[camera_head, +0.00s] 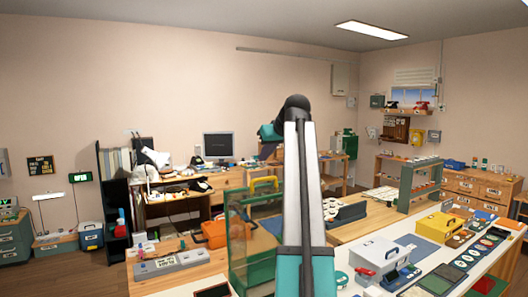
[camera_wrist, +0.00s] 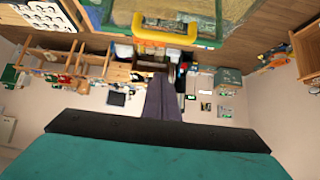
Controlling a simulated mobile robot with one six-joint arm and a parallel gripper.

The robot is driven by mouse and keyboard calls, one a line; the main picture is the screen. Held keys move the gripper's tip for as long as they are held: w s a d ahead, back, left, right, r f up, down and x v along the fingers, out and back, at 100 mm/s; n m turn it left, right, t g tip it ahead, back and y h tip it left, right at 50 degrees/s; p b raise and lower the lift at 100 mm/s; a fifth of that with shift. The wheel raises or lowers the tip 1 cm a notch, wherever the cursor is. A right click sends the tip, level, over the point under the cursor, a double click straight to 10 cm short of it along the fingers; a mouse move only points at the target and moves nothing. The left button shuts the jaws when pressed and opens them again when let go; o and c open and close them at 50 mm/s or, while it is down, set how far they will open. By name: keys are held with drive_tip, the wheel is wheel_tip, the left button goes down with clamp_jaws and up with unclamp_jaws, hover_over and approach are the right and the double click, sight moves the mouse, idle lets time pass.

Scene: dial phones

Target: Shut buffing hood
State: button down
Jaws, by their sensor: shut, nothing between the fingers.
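What looks like the buffing hood (camera_head: 237,240) is a green frame with clear panels, standing on the bench left of my arm in the head view. Its yellow handle (camera_head: 265,183) is near the top. Part of the hood is hidden behind my arm, and I cannot tell how far open it is. In the wrist view, which is upside down, the yellow handle (camera_wrist: 163,30) and the green frame (camera_wrist: 212,41) show at the top. My gripper (camera_wrist: 161,78) is shut and empty, apart from the handle in that picture. In the head view its fingertips cannot be made out.
An orange case (camera_head: 213,235) stands left of the hood. A grey control box (camera_head: 170,264) lies on the bench further left. A white toolbox (camera_head: 379,256), a yellow box (camera_head: 440,226) and a green rack (camera_head: 420,183) stand to the right of my arm.

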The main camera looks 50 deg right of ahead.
drive_tip(key=p+x, duration=0.2)
drive_tip(key=x, duration=0.4)
drive_tip(key=shift+w, duration=0.2)
drive_tip(key=shift+s+f, duration=0.1)
drive_tip(key=shift+f, duration=0.2)
drive_tip(key=shift+s+a+f+p, duration=0.25)
drive_tip(key=shift+s+f+p, duration=0.25)
drive_tip(key=shift+s, duration=0.25)
drive_tip(key=shift+s+a+f+p, duration=0.35)
drive_tip(key=shift+s+p, duration=0.1)
drive_tip(key=shift+s, duration=0.35)
drive_tip(key=shift+d, duration=0.1)
